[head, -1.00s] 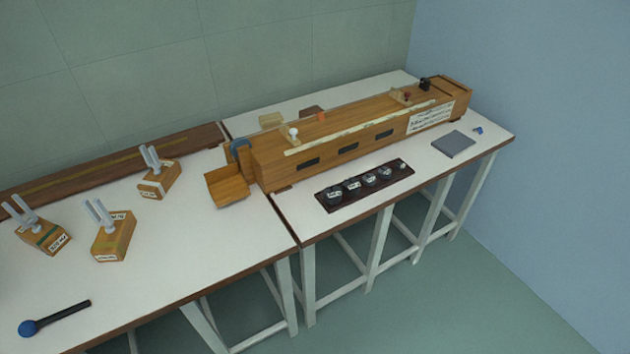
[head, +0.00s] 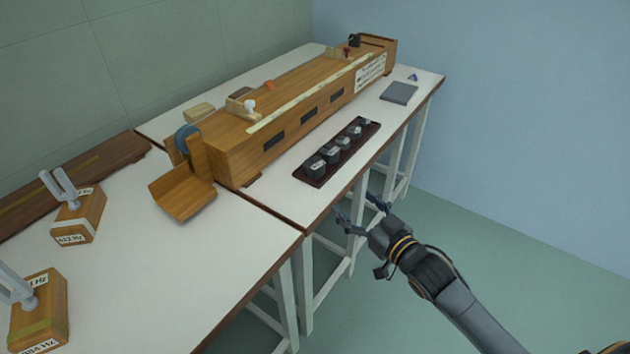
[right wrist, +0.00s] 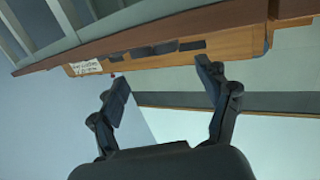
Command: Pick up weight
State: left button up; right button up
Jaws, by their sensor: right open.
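Several dark cylindrical weights stand in a row on a dark tray (head: 313,179) on the right bench. The nearest and largest weight (head: 315,166) is at the tray's near left end, and smaller weights, such as one in the middle of the row (head: 343,142), run back to the right. My right gripper (head: 358,210) is open and empty, in front of the bench's front edge and apart from the weights. In the right wrist view its two fingers (right wrist: 165,85) are spread with nothing between them. The weights cannot be made out there. My left gripper is not in view.
A long wooden spectrometer box (head: 235,150) stands behind the tray. A grey flat block (head: 399,94) lies at the bench's far right. Tuning forks on wooden boxes (head: 80,216) stand on the left bench (head: 235,245). The bench's front edge lies near my right gripper.

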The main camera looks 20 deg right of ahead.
aim_at(320, 168)
jog(key=w+a, duration=0.1)
jog(key=w, duration=0.1)
jog(key=w+a, duration=0.1)
jog(key=w, duration=0.2)
jog(key=w+r, duration=0.1)
jog(key=w, duration=0.1)
jog(key=shift+w+a+b, duration=0.2)
jog(key=shift+a+b, duration=0.2)
jog(key=shift+y, duration=0.3)
jog(key=shift+r+b+x, duration=0.15)
jog(key=shift+b+x, duration=0.1)
jog(key=shift+x, duration=1.25)
jog(key=shift+r+b+x, duration=0.2)
jog(key=shift+x, duration=1.35)
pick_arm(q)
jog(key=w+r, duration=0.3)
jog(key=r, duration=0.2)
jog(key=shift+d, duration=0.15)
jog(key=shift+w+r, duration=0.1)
pick_arm(e)
jog(key=shift+d, duration=0.1)
jog(key=c, duration=1.4)
jog(key=shift+r, duration=0.15)
grip_shut()
